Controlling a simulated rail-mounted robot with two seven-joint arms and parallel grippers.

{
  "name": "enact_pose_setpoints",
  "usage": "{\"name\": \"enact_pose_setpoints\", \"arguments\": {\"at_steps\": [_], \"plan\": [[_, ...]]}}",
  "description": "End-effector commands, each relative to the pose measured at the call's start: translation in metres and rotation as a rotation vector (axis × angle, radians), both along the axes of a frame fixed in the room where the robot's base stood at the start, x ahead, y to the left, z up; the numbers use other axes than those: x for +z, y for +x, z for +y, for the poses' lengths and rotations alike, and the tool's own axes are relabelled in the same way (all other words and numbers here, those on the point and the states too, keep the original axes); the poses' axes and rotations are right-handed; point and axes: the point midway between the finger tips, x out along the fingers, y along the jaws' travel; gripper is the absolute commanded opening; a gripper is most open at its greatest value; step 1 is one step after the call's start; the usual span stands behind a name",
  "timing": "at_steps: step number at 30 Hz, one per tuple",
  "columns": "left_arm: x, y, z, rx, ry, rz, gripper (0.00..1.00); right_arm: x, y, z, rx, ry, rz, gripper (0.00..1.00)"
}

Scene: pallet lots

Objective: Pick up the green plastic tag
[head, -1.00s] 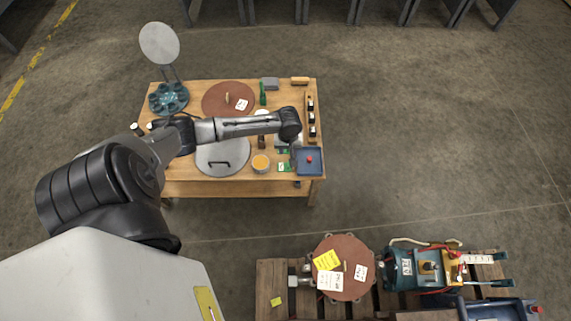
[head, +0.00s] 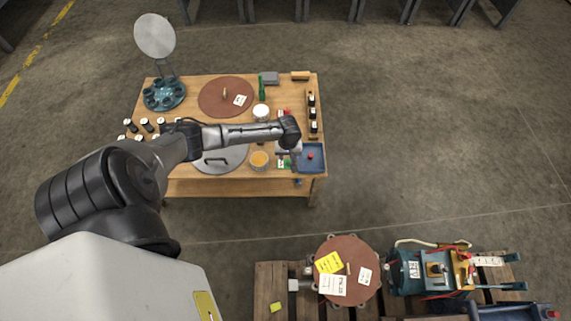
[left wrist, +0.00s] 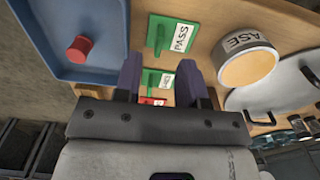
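Two green plastic tags lie on the wooden table. One, marked PASS (left wrist: 172,35), lies beyond my left fingertips, between the blue tray and the round tin; it also shows in the head view (head: 281,163). The other green tag (left wrist: 158,79) shows between the fingers of my left gripper (left wrist: 160,72), with a red tag (left wrist: 152,101) partly hidden behind the gripper body. My left gripper is open, its dark fingers apart on either side of that second tag; I cannot tell its height above it. In the head view it is mostly hidden by my wrist. My right gripper is not in view.
A blue tray (left wrist: 105,70) with a red-knobbed piece (left wrist: 79,48) stands close beside the left gripper. A round tin (left wrist: 247,69) and a grey lid with handles (left wrist: 275,95) lie on the other side. A pallet (head: 265,290) with parts stands nearer me.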

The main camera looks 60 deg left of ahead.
Motion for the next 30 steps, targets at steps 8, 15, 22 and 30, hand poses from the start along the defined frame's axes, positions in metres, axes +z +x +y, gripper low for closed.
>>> {"name": "enact_pose_setpoints", "arguments": {"at_steps": [8,15,22,30], "plan": [[-0.034,0.001,-0.003,0.001,0.000,0.001,0.37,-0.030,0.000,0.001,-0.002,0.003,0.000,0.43],[-0.048,0.001,-0.003,0.000,0.001,0.000,0.37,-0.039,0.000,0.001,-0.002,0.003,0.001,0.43],[-0.048,0.001,-0.003,0.000,0.000,0.000,0.31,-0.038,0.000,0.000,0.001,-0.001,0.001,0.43],[-0.048,0.001,-0.003,0.000,0.000,0.001,0.05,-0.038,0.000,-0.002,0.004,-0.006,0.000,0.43]]}}
